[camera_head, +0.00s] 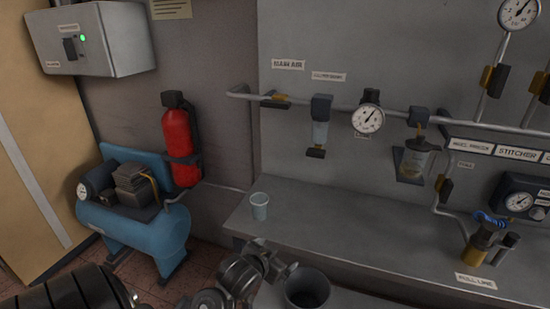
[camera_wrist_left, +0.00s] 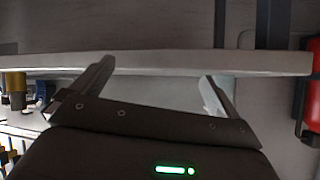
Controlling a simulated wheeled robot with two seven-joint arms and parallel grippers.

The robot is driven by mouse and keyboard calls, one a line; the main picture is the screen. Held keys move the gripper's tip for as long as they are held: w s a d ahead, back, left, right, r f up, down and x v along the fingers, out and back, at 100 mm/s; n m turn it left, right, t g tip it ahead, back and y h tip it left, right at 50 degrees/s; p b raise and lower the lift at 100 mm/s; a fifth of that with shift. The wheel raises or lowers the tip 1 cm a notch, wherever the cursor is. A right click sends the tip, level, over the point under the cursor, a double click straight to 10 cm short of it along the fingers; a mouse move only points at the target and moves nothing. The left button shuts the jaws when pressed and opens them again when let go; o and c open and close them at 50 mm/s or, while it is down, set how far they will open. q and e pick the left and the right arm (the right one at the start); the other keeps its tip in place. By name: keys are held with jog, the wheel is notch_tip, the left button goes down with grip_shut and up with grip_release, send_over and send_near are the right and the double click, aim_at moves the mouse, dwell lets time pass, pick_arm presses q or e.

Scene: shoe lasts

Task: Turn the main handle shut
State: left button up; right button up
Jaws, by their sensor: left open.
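The main handle (camera_head: 275,104) is a small dark lever on a brass valve below the "MAIN AIR" label (camera_head: 288,65). It sits at the left end of the grey wall pipe and appears to lie roughly along it. My left gripper (camera_head: 283,270) is low in front of the bench, well below the handle and apart from it. In the left wrist view the left gripper (camera_wrist_left: 158,78) has its fingers spread, with nothing held between them. A pale bench edge crosses behind the fingers there. The handle is not clearly visible in that view. My right gripper is not in view.
A pale cup (camera_head: 259,206) stands on the grey bench (camera_head: 330,215). A dark bin (camera_head: 307,288) is just right of my left gripper. A filter (camera_head: 320,125) and gauge (camera_head: 368,119) hang right of the handle. A red extinguisher (camera_head: 180,140) and blue compressor (camera_head: 140,225) are left.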

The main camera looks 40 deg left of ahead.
pick_arm(q)
jog(key=w+a+r+n+t+y, duration=0.1)
jog(key=w+a+r+t, duration=0.3)
jog(key=r, duration=0.3)
jog(key=w+a+r+n+t+y, duration=0.1)
jog(key=w+a+r, duration=0.2)
jog(key=w+r, duration=0.35)
jog(key=n+t+y, duration=0.2)
jog(key=t+y, duration=0.2)
jog(key=t, duration=0.1)
send_near(273, 105)
jog(key=shift+h, duration=0.3)
jog(key=p+x, duration=0.3)
jog(key=x, duration=0.7)
jog(key=shift+w+a+r, duration=0.15)
jog(key=shift+w+a, duration=0.05)
jog(key=shift+w, duration=0.25)
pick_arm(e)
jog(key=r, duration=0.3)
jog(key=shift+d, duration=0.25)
